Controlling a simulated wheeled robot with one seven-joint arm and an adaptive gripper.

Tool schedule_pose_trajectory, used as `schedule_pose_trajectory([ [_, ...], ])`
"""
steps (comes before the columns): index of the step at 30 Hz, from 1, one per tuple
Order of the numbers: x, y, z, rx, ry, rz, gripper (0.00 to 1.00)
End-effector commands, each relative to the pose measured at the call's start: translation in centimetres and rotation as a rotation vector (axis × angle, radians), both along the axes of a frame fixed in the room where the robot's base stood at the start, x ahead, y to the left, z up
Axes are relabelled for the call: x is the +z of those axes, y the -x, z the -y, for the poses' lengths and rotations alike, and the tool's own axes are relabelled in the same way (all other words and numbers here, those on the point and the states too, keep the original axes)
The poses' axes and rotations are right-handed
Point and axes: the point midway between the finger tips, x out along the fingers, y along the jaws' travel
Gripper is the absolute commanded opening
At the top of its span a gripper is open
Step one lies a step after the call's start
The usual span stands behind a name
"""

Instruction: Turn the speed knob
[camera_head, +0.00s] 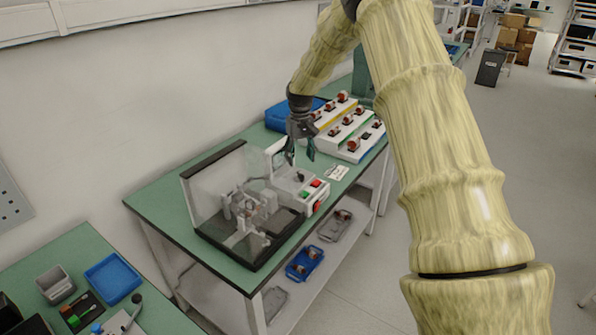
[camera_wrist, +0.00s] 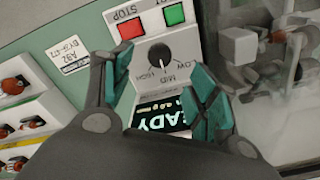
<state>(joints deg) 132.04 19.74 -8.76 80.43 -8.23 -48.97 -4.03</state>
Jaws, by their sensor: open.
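The speed knob (camera_wrist: 159,55) is a round dark dial on a white control panel (camera_head: 285,185). LOW, MID and HIGH are printed around it in the wrist view; which mark it points at is hard to tell. A red STOP button (camera_wrist: 131,28) and a green button (camera_wrist: 174,14) sit beside it. A display (camera_wrist: 160,114) reading partly "READY" lies between my fingers. My gripper (camera_wrist: 161,72) is open, with teal fingers on both sides of the panel face and nothing between them touching. In the head view my gripper (camera_head: 300,156) hangs above the control box.
A clear-walled test fixture (camera_head: 213,190) stands next to the control box, at right in the wrist view. A white rack (camera_head: 340,148) with several red-and-metal parts and a blue bin (camera_head: 283,114) stand behind. A label card (camera_wrist: 68,55) lies on the green table (camera_head: 160,200).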

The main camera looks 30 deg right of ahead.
Motion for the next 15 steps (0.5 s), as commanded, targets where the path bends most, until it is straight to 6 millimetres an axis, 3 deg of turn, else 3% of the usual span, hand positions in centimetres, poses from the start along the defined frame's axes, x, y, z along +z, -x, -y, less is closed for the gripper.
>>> schedule_pose_trajectory([
  [7, -4.4, -0.6, 0.0, 0.000, 0.001, -0.007, 0.59],
  [15, -7.1, -0.6, 0.2, -0.002, 0.001, -0.005, 0.59],
])
